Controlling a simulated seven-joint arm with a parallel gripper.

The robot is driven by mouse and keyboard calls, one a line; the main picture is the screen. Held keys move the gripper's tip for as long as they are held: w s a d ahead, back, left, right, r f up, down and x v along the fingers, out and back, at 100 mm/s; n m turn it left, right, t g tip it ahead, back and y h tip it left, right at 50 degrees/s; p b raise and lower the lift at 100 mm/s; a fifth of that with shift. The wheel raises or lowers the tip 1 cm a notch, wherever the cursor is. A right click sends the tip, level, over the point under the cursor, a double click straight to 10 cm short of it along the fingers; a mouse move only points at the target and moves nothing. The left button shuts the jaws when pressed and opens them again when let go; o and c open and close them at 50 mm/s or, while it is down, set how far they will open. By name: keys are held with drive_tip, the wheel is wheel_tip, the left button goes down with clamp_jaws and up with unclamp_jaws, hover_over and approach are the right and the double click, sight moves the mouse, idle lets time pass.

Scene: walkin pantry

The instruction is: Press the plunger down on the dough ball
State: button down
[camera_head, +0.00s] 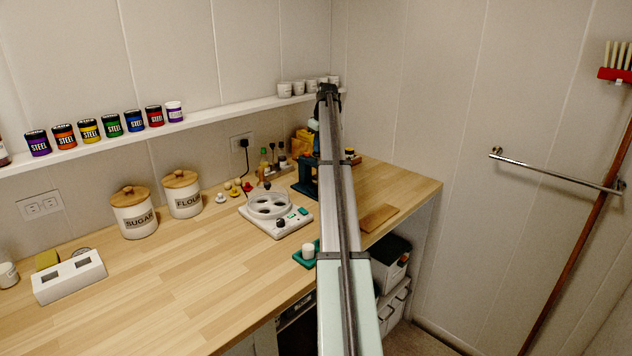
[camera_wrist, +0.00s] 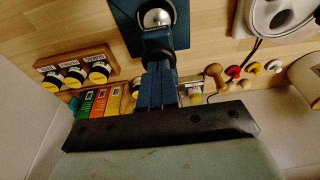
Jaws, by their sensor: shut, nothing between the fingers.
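A dark blue press-like stand (camera_head: 306,176) is on the counter near the back corner, partly hidden by my arm. The wrist view looks onto its blue base (camera_wrist: 124,22). A pale round thing, perhaps the dough ball (camera_wrist: 156,16), shows there on a silver disc. My gripper (camera_wrist: 158,55) lies in the middle of the wrist view, shut and empty, beside the disc in the picture. The narrow dark and blue parts there overlap the stand, so I cannot tell whether they touch. I cannot make out the plunger clearly. In the head view my arm hides the gripper.
A white device with a round dish (camera_head: 275,214) stands left of the stand. A green block with a white cylinder (camera_head: 306,255) is at the front edge. A wooden board (camera_head: 379,218) lies right of my arm. Sugar (camera_head: 134,213) and flour (camera_head: 183,195) canisters stand farther left.

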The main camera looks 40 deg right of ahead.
drive_tip(key=shift+f, duration=0.3)
idle(0.6)
drive_tip(key=shift+r, duration=3.15)
